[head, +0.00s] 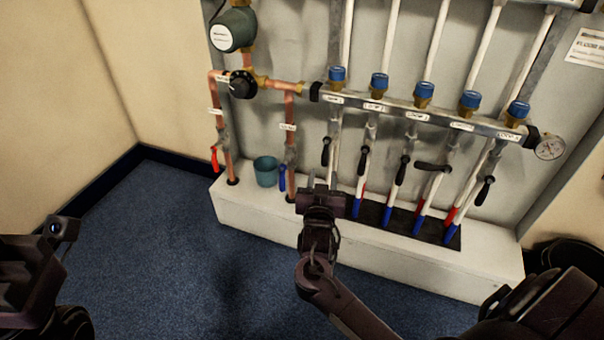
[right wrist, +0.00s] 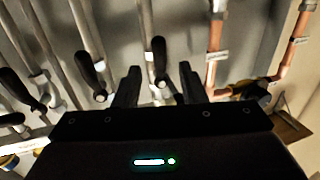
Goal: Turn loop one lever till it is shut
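The loop one lever (head: 325,152) is a black handle on the leftmost manifold pipe, hanging down roughly along that pipe. My right gripper (head: 322,184) is just below and in front of it in the head view. In the right wrist view the same lever (right wrist: 158,52) shows between the two spread fingers of my right gripper (right wrist: 158,82). The fingers are open, and I see no contact with the lever. Part of my left gripper or wrist (head: 62,230) shows at the left edge, away from the pipework; its fingers cannot be made out.
Other black levers (head: 363,160) hang to the right; the fourth (head: 433,166) lies crosswise. Copper pipes with a red lever (head: 214,158) and a blue lever (head: 282,178) stand left. A teal bucket (head: 266,172) sits on the white plinth (head: 262,215). Blue floor is clear at left.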

